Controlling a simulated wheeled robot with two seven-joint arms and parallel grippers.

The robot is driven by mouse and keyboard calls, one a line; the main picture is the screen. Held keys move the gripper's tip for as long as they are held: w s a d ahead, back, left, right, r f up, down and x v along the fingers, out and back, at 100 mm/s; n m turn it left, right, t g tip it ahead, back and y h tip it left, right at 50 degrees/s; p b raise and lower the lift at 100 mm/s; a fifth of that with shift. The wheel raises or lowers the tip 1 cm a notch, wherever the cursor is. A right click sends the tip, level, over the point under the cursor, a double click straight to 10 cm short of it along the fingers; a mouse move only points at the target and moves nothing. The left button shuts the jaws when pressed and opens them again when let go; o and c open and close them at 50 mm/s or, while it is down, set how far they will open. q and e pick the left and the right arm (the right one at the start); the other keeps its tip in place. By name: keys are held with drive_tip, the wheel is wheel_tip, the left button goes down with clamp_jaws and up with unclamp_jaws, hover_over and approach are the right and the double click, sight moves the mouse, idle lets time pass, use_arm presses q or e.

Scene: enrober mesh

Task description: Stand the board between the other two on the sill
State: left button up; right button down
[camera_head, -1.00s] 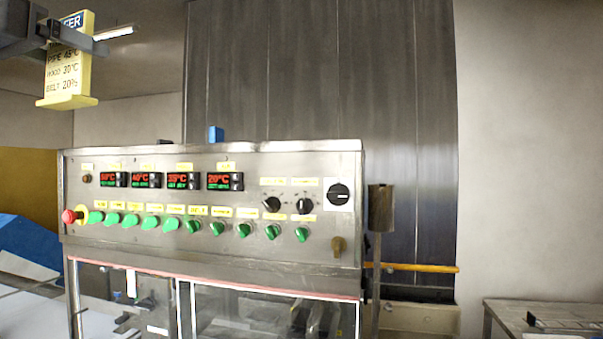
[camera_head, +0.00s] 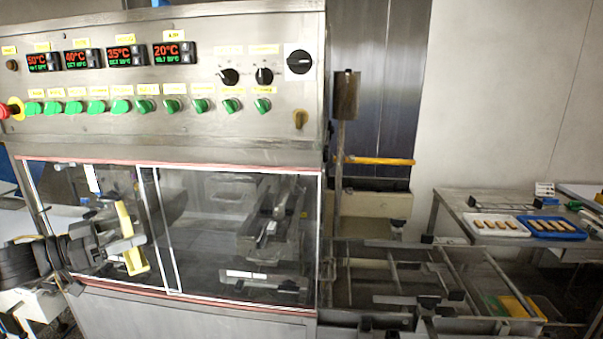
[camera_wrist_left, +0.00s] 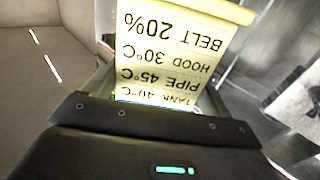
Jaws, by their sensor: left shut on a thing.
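My left gripper (camera_head: 118,244) is in front of the machine's clear window at the left. It is shut on a yellow board (camera_head: 136,261), seen nearly edge-on in the head view. The left wrist view shows the board (camera_wrist_left: 180,50) in the jaws, its black lettering upside down, reading tank, pipe, hood and belt settings. Its end inside the jaws is hidden. I cannot make out the sill or the other two boards. My right gripper is not in view.
The steel control panel (camera_head: 200,130) with displays and green knobs stands above the clear window (camera_head: 215,210). An open metal conveyor frame (camera_head: 390,248) lies to the right. Behind it, a table (camera_head: 455,200) holds a white tray (camera_head: 478,219) and a blue tray (camera_head: 530,221) with several brown pieces.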

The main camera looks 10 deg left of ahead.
use_arm(q)
drive_tip(key=s+d+f+y+b, duration=0.1)
drive_tip(key=s+d+f, duration=0.1)
drive_tip(key=d+f, duration=0.9)
drive_tip(key=s+d+f+n+t+b, duration=0.1)
drive_tip(key=s+d+f+b, duration=0.1)
drive_tip(key=d+f, duration=0.9)
drive_tip(key=s+d, duration=0.1)
drive_tip(key=d, duration=0.5)
drive_tip(key=shift+s+y+b, duration=0.3)
drive_tip(key=shift+s+y, duration=0.05)
drive_tip(key=shift+y, duration=0.05)
